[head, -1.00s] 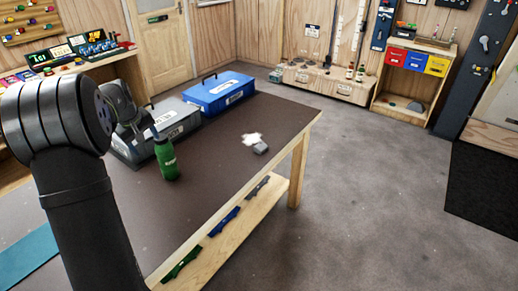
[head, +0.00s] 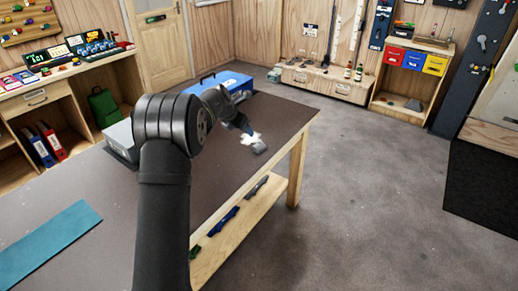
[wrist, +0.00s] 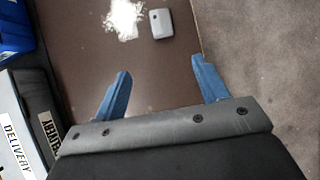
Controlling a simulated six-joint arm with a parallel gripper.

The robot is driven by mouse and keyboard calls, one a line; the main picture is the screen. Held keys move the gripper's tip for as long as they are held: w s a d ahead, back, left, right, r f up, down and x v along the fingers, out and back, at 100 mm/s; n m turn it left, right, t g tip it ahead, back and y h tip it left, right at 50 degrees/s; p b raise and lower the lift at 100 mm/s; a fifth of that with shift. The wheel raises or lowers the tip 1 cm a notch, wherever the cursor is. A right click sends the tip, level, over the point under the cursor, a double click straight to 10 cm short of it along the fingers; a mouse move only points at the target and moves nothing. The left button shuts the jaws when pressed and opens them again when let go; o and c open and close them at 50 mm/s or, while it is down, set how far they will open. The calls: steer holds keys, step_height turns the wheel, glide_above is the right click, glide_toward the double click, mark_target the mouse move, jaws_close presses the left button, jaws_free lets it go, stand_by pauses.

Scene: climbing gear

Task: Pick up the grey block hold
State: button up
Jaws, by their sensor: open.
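The grey block hold (head: 260,147) lies on the dark table top near its right edge, beside a white powdery patch (head: 250,138). In the wrist view the hold (wrist: 161,23) is a small rounded grey block with a dark spot on top. My gripper (wrist: 160,68) has its blue fingers spread, with bare table between them. The hold is beyond the fingertips, roughly in line with the gap, and apart from them.
A blue case (head: 228,82) and a grey case (wrist: 28,125) marked DELIVERY stand left of my gripper. The table's right edge (wrist: 201,38) is close to the hold. A teal mat (head: 48,240) lies at the front left. Table around the hold is otherwise clear.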

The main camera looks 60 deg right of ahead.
glide_toward(258, 146)
steer(key=x, duration=0.9)
steer(key=shift+f, duration=0.25)
steer(key=c, duration=1.1)
